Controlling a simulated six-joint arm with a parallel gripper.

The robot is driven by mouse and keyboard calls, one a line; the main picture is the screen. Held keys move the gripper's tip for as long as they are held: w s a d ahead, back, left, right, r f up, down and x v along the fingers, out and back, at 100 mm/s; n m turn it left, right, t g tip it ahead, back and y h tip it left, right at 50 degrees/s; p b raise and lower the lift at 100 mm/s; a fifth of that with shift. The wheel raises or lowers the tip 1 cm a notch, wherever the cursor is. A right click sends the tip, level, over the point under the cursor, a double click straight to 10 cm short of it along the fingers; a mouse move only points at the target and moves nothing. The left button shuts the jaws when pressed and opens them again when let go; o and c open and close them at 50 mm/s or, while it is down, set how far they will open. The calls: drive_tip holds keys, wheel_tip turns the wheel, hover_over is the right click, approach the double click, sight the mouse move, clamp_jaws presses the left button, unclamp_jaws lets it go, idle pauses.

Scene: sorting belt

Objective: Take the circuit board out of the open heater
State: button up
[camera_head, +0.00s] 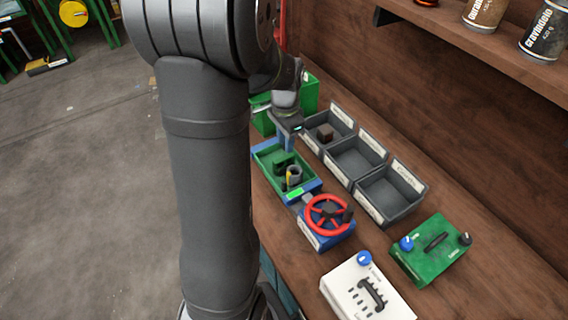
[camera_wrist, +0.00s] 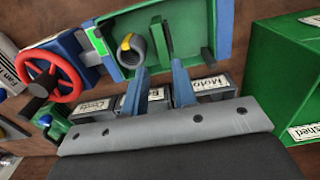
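The open heater appears to be the green-lined, blue-edged casing (camera_head: 311,187) left of the row of bins; its green inside also shows at the top of the wrist view (camera_wrist: 193,45). A green upright piece that looks like the circuit board (camera_wrist: 162,38) stands in it, beside a grey coil with a yellow part (camera_wrist: 132,46). In the head view the board (camera_head: 282,161) is small and partly unclear. My gripper (camera_head: 287,143) is above the far end of the casing. In the wrist view its two blue fingers (camera_wrist: 158,88) are apart, with nothing between them.
A green box (camera_head: 309,94) stands behind. A red wheel (camera_head: 328,214) on a blue unit is nearer, with white (camera_head: 345,290) and green (camera_head: 430,250) devices.

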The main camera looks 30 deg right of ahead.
sight(284, 158)
drive_tip(key=shift+w+a+f, duration=0.1)
drive_tip(key=shift+w+f, duration=0.05)
drive_tip(key=shift+f, duration=3.7)
clamp_jaws()
